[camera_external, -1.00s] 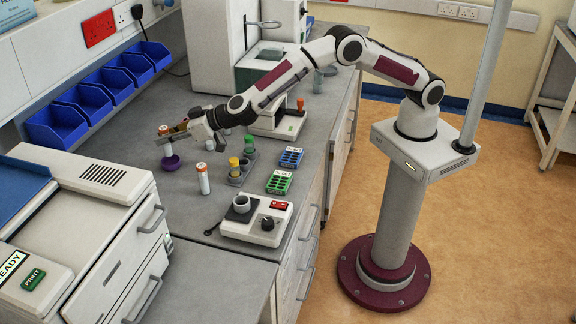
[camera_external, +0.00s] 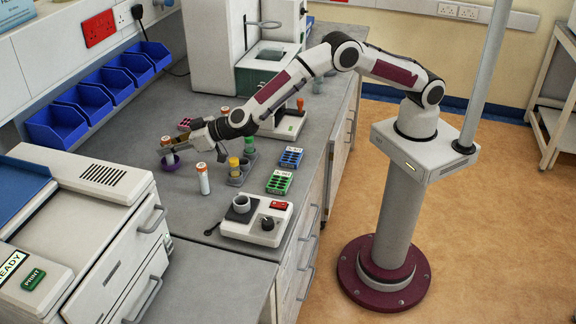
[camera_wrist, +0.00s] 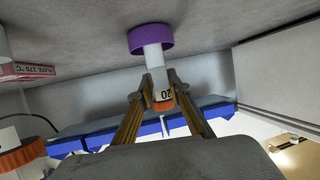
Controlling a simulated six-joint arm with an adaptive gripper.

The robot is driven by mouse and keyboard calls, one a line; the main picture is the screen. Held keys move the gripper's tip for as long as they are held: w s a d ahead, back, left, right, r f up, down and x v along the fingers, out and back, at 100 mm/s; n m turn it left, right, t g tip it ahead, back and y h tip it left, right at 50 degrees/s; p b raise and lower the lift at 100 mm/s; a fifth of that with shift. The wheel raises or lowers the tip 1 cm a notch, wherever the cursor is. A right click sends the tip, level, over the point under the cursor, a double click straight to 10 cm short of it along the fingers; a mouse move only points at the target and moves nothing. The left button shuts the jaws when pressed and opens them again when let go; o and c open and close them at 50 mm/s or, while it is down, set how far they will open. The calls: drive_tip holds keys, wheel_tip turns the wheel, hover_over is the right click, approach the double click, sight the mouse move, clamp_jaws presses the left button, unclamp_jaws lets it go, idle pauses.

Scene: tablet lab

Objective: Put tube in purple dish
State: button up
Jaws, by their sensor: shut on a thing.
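The tube (camera_external: 167,151) is white with an orange cap. My gripper (camera_external: 168,142) is shut on its capped end. In the wrist view, the tube (camera_wrist: 155,62) runs from between the fingers of my gripper (camera_wrist: 162,92) to the purple dish (camera_wrist: 150,39). Its far end overlaps the dish and appears to be inside the rim; contact with the dish floor is hidden. The small round purple dish (camera_external: 171,162) sits on the grey bench, directly below my fingertips in the external view.
Another orange-capped tube (camera_external: 203,179) stands close to the right of the dish. Blue bins (camera_external: 58,124) line the wall. Bench around the dish's left is clear.

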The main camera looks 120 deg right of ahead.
drive_tip(key=shift+f, duration=0.1)
drive_tip(key=o, duration=0.9)
drive_tip(key=shift+s+r, duration=0.1)
drive_tip(key=shift+r, duration=0.1)
drive_tip(key=shift+v, duration=5.9)
